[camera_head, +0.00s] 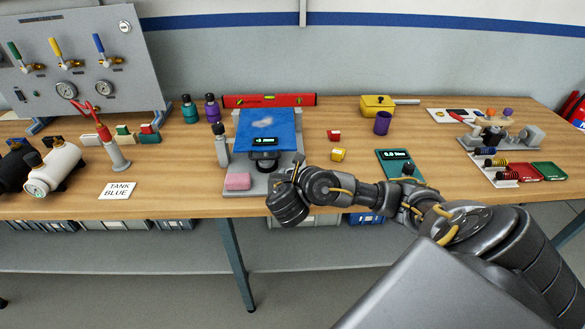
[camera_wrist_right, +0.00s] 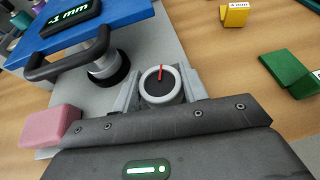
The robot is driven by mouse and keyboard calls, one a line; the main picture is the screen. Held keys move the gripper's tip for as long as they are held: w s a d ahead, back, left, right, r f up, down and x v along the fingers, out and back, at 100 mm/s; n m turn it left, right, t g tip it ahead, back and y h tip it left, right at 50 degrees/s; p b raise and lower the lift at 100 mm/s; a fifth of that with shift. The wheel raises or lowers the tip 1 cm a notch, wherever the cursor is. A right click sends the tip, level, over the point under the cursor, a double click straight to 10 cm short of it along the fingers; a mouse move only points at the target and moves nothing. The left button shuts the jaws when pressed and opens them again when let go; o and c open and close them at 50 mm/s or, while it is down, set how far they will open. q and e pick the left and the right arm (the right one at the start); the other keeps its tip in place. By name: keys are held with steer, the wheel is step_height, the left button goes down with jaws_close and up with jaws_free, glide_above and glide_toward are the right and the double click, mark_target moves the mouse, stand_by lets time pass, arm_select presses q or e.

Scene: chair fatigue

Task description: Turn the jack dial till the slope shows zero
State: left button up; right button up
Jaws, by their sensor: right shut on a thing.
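The jack carries a blue plate (camera_head: 268,130) on a grey base (camera_head: 262,185). A small black readout (camera_head: 264,141) on the plate also shows in the right wrist view (camera_wrist_right: 70,14); it reads 1 mm, its sign hard to make out. The jack dial (camera_wrist_right: 160,86) is a round knob with a pale rim, black face and red pointer aimed near the top of the right wrist view. My right gripper (camera_wrist_right: 160,92) is shut on the dial, a finger at each side. In the head view my right wrist (camera_head: 290,200) hides the dial. My left gripper is out of view.
A pink block (camera_head: 238,181) lies on the base's front left corner. A yellow block (camera_head: 338,154), a red block (camera_head: 334,135) and a green device with a display (camera_head: 400,166) lie to the right. A red level (camera_head: 270,101) lies behind the jack.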

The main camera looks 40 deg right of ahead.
steer(key=shift+m+g+h+p, duration=0.3)
steer(key=shift+m+h, duration=0.2)
steer(key=shift+m, duration=0.1)
steer(key=o, duration=1)
